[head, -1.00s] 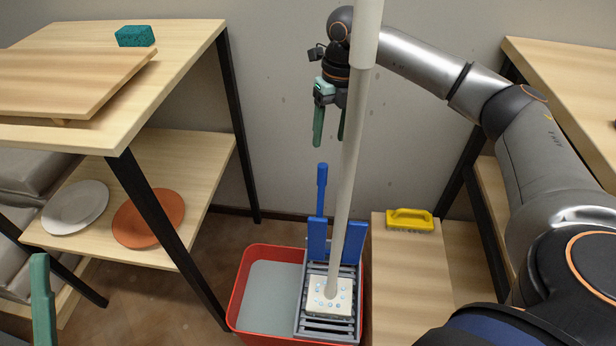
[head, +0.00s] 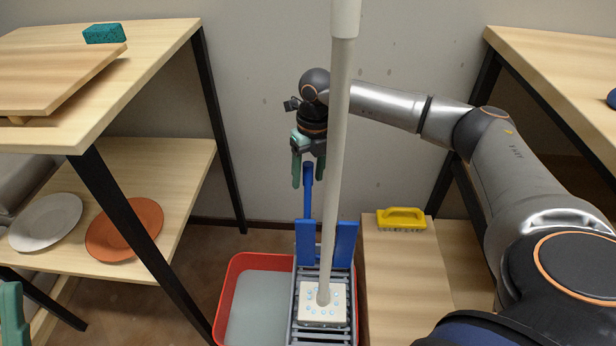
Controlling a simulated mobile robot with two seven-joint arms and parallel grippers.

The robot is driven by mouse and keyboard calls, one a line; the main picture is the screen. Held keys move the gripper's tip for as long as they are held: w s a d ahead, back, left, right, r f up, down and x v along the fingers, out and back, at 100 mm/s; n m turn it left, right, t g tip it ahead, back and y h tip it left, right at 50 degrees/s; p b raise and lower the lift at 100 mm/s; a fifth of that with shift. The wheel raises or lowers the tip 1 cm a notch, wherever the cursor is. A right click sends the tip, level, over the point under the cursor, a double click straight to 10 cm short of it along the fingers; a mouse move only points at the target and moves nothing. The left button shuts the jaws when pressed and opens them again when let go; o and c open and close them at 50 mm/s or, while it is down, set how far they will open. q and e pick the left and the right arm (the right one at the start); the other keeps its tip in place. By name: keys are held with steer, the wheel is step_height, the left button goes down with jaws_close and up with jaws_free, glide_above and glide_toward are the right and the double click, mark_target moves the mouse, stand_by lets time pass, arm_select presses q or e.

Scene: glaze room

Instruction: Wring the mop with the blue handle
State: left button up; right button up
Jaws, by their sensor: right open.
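The mop has a pale pole (head: 335,150) that stands nearly upright. Its cream, blue-dotted head (head: 322,303) rests on the grey slatted wringer (head: 294,322). The wringer is at the right side of a red bucket (head: 222,300) holding greyish water. A blue handle (head: 307,205) rises from the wringer between blue plates, behind the pole. My right gripper (head: 308,178) points down with its green fingers open, one on each side of the handle's top. The pole partly hides its right finger; contact cannot be told. Of my left gripper, only a green finger (head: 12,315) shows at the lower left.
A yellow brush (head: 401,219) lies on a low wooden surface (head: 400,275) right of the bucket. A shelf unit at left holds a teal sponge (head: 104,33), a board (head: 60,75), a white plate (head: 45,222) and an orange plate (head: 124,230). A wall stands close behind.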

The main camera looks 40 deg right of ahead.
jaws_close()
stand_by(0.6)
stand_by(0.9)
